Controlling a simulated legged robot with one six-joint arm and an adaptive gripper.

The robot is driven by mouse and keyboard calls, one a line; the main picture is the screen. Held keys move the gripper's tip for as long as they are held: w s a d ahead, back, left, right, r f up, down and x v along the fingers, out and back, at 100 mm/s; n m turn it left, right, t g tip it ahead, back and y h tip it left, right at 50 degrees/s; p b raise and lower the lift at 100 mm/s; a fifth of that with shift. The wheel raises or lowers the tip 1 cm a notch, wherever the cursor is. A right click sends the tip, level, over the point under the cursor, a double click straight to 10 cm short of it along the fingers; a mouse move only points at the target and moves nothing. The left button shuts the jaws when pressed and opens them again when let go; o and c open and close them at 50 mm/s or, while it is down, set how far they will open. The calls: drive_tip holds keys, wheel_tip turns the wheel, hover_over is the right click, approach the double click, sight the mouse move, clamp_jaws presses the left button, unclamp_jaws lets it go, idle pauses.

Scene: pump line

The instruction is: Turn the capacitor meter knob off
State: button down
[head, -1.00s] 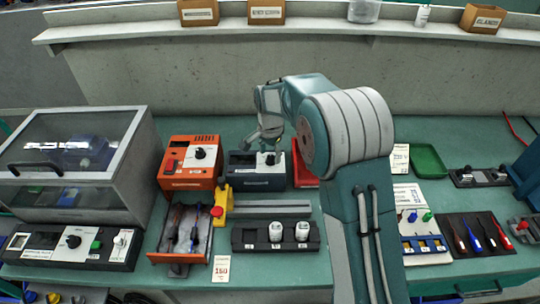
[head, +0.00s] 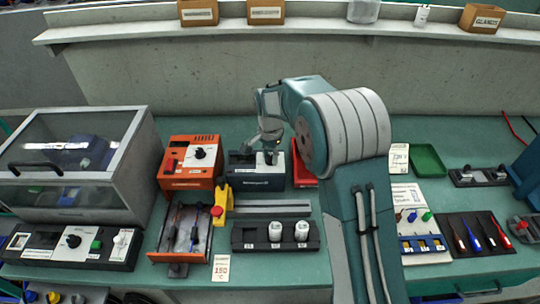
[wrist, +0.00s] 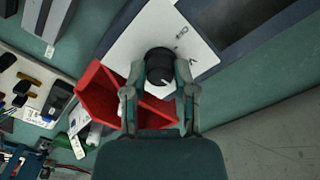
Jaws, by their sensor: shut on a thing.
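The capacitor meter (head: 245,174) is a dark blue-grey box at the back middle of the bench, right of an orange-red meter. In the wrist view its light top plate (wrist: 135,42) carries a round black knob (wrist: 159,66) with a white pointer line. My gripper (wrist: 160,84) is shut on the knob, one finger on each side. In the head view my gripper (head: 269,146) is over the right part of the meter and hides most of the knob.
A red bin (wrist: 100,92) stands close beside the meter and under my gripper. The orange-red meter (head: 190,162) is at its left. A black rack (head: 250,238) with white bottles lies in front. A clear-lidded case (head: 75,165) stands far left.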

drive_tip(key=n, duration=1.3)
drive_tip(key=shift+n, duration=2.2)
drive_tip(key=shift+w, duration=0.1)
drive_tip(key=shift+c, duration=2.1)
unclamp_jaws()
drive_tip(key=shift+f, duration=0.1)
